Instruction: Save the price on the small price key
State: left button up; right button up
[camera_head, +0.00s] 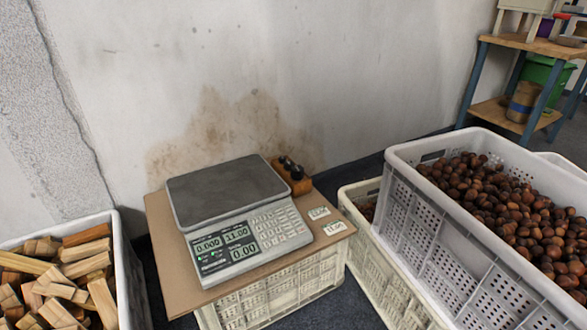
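A grey price scale (226,192) stands on a brown board on top of a pale crate. Its flat weighing plate is empty. The display (227,245) reads 0.000, 11.00 and 0.00. The keypad (270,225) is on the right of the front panel. Its keys are small, and I cannot read which one is the price key. Neither of my grippers is in view.
The brown board (165,240) also bears two small price cards (326,220) and a wooden block with dark knobs (292,176). A crate of firewood (133,285) is at left. A white crate of chestnuts (440,225) is at right, over another crate. A wall stands behind.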

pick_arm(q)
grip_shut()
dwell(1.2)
